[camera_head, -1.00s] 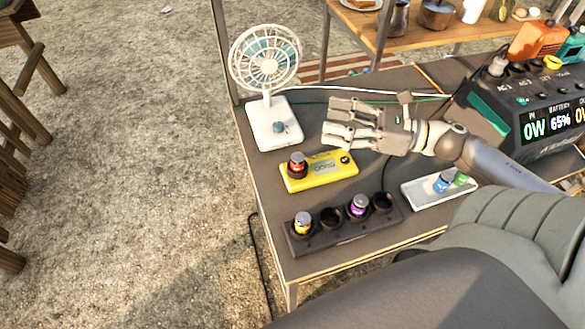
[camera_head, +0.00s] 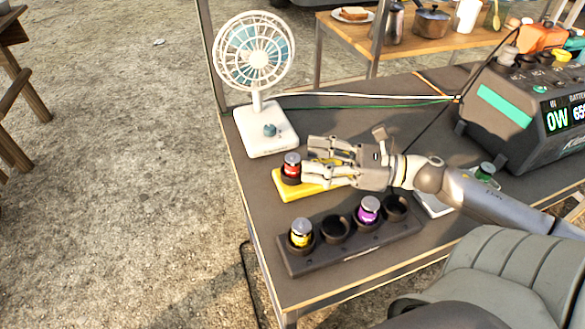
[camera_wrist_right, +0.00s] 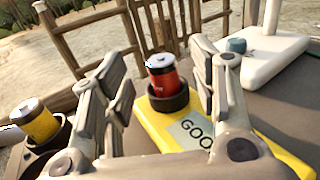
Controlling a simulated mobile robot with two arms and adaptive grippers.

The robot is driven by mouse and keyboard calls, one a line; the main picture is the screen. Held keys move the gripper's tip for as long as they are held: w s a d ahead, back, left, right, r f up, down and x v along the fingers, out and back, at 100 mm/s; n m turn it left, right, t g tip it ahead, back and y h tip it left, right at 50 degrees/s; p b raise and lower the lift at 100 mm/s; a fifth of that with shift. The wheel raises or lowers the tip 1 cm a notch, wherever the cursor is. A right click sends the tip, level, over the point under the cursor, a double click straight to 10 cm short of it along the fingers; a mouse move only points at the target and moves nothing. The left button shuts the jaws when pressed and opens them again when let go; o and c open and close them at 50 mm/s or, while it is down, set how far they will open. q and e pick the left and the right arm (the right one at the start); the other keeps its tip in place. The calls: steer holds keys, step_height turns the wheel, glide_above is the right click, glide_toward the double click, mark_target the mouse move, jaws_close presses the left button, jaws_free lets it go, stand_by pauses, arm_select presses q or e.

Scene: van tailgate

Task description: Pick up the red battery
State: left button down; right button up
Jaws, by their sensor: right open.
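The red battery (camera_head: 291,164) stands upright in a dark round holder at the left end of the yellow tester (camera_head: 288,190). In the right wrist view the red battery (camera_wrist_right: 163,76) sits ahead, between my open fingers, and the yellow tester (camera_wrist_right: 160,132) shows a display reading "GOO", partly hidden by a finger. My right gripper (camera_head: 308,163) is open, low over the tester, with its fingertips close to the battery's right side. I cannot tell whether they touch it. My left gripper is not in view.
A dark charger rack (camera_head: 350,250) holds a yellow battery (camera_head: 301,233) and a purple battery (camera_head: 369,209), with empty sockets. A white fan (camera_head: 268,135) stands behind the tester. A power station (camera_head: 530,120) is at the right. A white tray (camera_head: 432,205) is mostly hidden by my arm.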

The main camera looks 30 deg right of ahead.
mark_target(295, 158)
steer(key=x, duration=0.2)
steer(key=b+x, duration=0.1)
steer(key=shift+w+a+f, duration=0.3)
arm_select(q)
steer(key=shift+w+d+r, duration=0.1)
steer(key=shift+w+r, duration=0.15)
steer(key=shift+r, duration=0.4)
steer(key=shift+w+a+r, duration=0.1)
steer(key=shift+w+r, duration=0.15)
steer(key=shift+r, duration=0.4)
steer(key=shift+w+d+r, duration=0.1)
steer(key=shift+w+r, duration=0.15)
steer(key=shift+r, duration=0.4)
arm_select(e)
steer(key=shift+w+a, duration=0.35)
steer(key=shift+a, duration=0.05)
steer(key=c, duration=1.1)
jaws_close()
steer(key=shift+r, duration=0.15)
